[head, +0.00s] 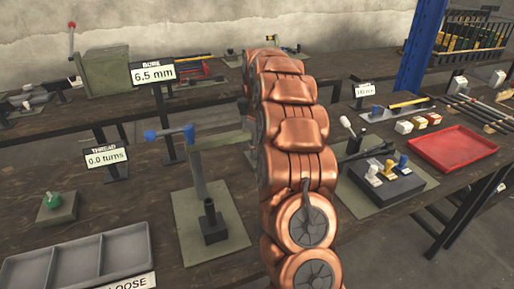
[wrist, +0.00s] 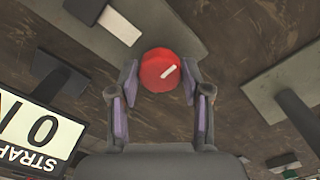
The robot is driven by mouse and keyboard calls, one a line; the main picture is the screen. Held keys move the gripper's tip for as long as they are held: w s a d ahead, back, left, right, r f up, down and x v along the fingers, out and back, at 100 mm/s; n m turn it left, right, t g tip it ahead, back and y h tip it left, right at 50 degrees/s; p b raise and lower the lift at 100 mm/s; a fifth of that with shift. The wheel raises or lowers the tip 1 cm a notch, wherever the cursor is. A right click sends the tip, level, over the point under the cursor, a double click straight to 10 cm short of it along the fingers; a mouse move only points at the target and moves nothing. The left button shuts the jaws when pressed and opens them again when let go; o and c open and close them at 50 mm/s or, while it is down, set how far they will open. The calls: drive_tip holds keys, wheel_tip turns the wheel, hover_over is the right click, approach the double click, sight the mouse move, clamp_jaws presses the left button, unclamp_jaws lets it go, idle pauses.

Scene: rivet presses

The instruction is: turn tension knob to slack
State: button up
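A round red knob (wrist: 161,70) with a white pointer mark shows in the wrist view, its mark pointing up and right. My gripper (wrist: 160,82) has its two fingers apart, one on each side of the knob. The fingertips are very close to its sides, and I cannot tell whether they touch it. A sign (wrist: 38,135) reading STRAP and 0, upside down and partly cut off, stands at the left. In the head view my own copper arm hides my gripper, and I cannot see the red knob there.
In the head view a green knob (head: 53,199) on a base, a grey tray (head: 38,268), a THREAD sign (head: 106,157) and a press with a blue handle (head: 164,135) stand left of my arm. A red tray (head: 455,149) lies to the right.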

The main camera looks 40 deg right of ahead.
drive_tip(key=o, duration=0.3)
wheel_tip(320, 180, up, 12)
drive_tip(key=shift+f, duration=0.1)
idle(0.7)
idle(0.5)
